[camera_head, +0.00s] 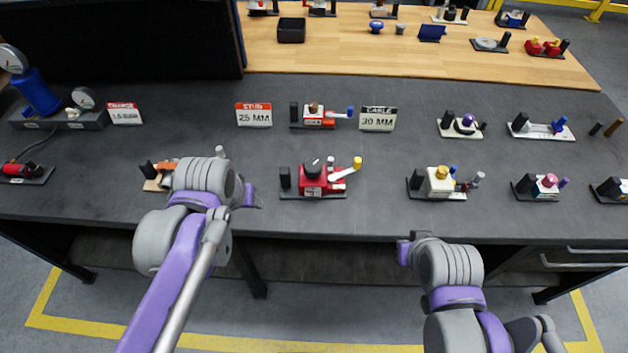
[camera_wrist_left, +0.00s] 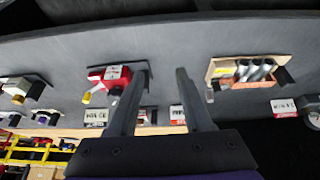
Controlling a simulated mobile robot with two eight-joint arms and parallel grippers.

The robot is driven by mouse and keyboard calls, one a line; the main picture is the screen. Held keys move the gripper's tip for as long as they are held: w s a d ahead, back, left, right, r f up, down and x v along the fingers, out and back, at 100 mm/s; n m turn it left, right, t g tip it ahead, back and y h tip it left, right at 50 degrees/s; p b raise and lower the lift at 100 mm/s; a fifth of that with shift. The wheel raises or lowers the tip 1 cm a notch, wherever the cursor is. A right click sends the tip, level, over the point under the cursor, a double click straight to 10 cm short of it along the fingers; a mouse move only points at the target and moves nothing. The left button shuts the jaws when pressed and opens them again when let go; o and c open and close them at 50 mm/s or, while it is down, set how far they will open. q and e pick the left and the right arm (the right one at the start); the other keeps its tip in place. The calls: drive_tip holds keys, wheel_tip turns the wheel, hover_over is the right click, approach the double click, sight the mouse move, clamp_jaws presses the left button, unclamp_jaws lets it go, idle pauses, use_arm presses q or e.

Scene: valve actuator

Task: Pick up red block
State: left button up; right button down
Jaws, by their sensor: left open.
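A red block-shaped valve body (camera_head: 322,180) with a black knob and a yellow-tipped white lever stands on a dark base plate in the middle of the bench's front row. In the left wrist view the red body (camera_wrist_left: 113,76) is left of the gap between my fingers, partly hidden by one finger. My left gripper (camera_wrist_left: 163,74) is open with nothing between its fingers. In the head view my left wrist is left of the red valve, and its fingers are mostly hidden. My right gripper (camera_head: 405,250) is at the bench's front edge, its fingers not clear.
An orange fitting on a tan plate (camera_head: 152,185) is partly behind my left wrist. A cream block valve (camera_head: 440,182) stands to the right. Signs (camera_head: 254,114) and a red-based valve (camera_head: 320,117) stand behind. Bare grey bench top lies between the rows.

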use_arm(q)
drive_tip(key=w+d+r+g, duration=0.1)
drive_tip(key=w+d+g, duration=0.1)
drive_tip(key=w, duration=0.7)
drive_tip(key=g, duration=0.3)
hover_over(285, 177)
drive_tip(key=w, duration=0.1)
drive_tip(key=f, duration=0.2)
drive_tip(key=shift+w+a+f, duration=0.2)
drive_tip(key=shift+f, duration=0.2)
drive_tip(key=shift+w+d+f, duration=0.1)
drive_tip(key=shift+w+f, duration=0.05)
drive_tip(key=shift+f, duration=0.05)
wheel_tip(285, 177, down, 12)
drive_tip(key=shift+r, duration=0.1)
clamp_jaws()
